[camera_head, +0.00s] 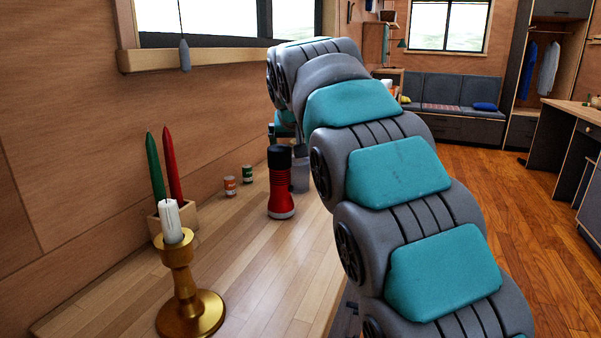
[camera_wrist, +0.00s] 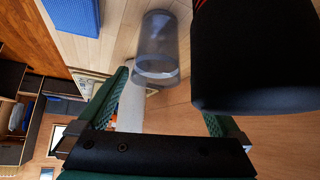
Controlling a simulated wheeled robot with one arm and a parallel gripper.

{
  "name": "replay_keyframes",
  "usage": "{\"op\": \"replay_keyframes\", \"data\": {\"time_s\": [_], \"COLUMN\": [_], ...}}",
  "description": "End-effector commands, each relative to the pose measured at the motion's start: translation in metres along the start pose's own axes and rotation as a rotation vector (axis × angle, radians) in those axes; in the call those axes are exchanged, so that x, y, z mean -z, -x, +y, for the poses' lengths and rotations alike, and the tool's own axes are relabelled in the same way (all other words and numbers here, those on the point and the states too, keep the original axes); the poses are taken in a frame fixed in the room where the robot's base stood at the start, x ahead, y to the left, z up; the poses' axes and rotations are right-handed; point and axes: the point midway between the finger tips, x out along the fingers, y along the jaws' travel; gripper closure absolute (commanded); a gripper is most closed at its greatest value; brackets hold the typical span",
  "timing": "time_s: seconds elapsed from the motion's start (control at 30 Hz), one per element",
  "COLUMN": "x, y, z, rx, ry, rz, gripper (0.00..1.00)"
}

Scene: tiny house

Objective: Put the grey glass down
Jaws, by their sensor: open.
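The grey glass (camera_head: 301,176) is see-through and appears to stand upright on the wooden counter, just right of and partly behind a red and black flashlight-like object (camera_head: 281,185). In the wrist view, the glass (camera_wrist: 158,48) shows beyond my gripper (camera_wrist: 165,97), whose green fingers are spread wide. No finger visibly grips the glass, and it looks clear of the fingertips. The black end of the red object (camera_wrist: 255,55) looms large at the right of the wrist view, close to the camera. In the head view, my arm hides most of the gripper.
On the counter (camera_head: 265,260), a brass candlestick (camera_head: 180,290) stands in front, with a block holding green and red candles (camera_head: 172,212) behind it. Two small cans (camera_head: 230,186) (camera_head: 247,174) stand near the wall. A window ledge (camera_head: 200,57) juts out above. Open wood floor (camera_head: 530,225) lies right.

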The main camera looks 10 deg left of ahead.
Motion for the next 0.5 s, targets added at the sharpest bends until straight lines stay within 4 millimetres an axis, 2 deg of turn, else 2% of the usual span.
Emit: {"op": "replay_keyframes", "data": {"time_s": [0.2, 0.37, 0.5], "x": [-0.003, -0.003, -0.005], "y": [-0.023, -0.034, -0.052], "z": [0.001, 0.002, 0.005], "rx": [-0.003, -0.002, -0.002], "ry": [0.001, 0.001, 0.0], "rz": [-0.009, -0.007, -0.01], "gripper": [0.0, 0.0, 0.0]}}
